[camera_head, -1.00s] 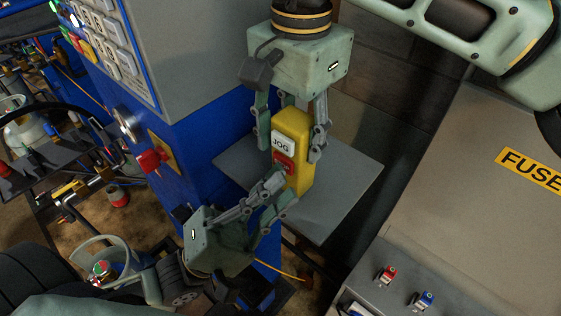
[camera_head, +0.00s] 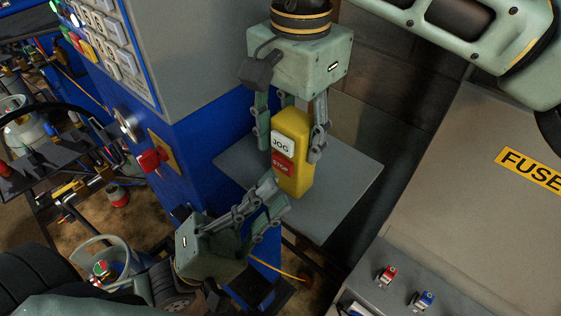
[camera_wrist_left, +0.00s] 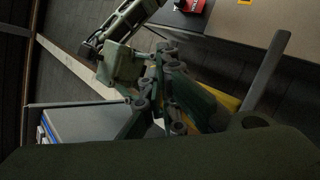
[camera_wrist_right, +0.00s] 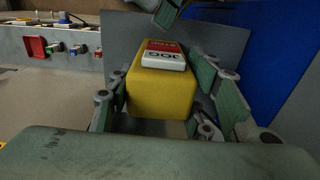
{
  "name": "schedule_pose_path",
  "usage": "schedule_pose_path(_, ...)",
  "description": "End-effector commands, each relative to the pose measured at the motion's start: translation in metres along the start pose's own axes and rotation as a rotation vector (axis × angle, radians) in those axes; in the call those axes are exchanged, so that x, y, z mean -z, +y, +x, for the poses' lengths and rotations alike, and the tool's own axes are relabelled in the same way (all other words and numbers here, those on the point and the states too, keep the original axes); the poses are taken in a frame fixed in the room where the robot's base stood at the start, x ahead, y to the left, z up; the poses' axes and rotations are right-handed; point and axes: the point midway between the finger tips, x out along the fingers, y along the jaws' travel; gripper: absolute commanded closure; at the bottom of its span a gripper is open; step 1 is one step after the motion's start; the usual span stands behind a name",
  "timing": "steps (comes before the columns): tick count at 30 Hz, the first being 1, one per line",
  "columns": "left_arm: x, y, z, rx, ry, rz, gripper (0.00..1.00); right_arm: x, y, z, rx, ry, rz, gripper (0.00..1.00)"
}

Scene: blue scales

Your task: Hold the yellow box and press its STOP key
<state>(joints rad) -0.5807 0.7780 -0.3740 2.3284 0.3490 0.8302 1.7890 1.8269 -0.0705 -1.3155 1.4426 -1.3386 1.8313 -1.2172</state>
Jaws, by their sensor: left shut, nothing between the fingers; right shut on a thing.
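The yellow box (camera_head: 292,150) stands upright over a grey shelf, with a white JOG key above a red STOP key (camera_head: 281,166) on its front face. My right gripper (camera_head: 291,145) comes from above and is shut on the box's upper part. The right wrist view also shows the box (camera_wrist_right: 160,92) between the fingers, with both keys on top. My left gripper (camera_head: 277,195) is shut and empty, below and in front of the STOP key, apart from it. In the left wrist view its fingers (camera_wrist_left: 172,85) cover most of the box.
The grey shelf (camera_head: 346,185) juts from the blue cabinet (camera_head: 205,150), which has a red knob (camera_head: 152,160) on its side. A grey FUSE panel (camera_head: 470,190) stands at the right, with red and blue connectors (camera_head: 388,274) below.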

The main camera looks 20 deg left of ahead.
Motion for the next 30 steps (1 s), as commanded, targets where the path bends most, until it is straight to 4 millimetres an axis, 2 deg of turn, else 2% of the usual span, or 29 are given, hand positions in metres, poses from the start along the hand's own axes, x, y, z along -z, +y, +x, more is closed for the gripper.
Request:
schedule_pose_path(5,-0.001,0.001,-0.001,0.001,0.000,0.000,1.00,0.000,0.000,-0.001,0.001,0.000,0.001,0.89)
schedule_pose_path(19,-0.022,0.022,-0.031,0.003,0.001,-0.002,1.00,0.000,0.000,0.000,0.001,0.001,0.001,0.89)
schedule_pose_path(30,-0.025,0.026,-0.035,0.000,0.000,-0.001,1.00,0.000,0.000,-0.001,0.001,0.001,0.001,0.89)
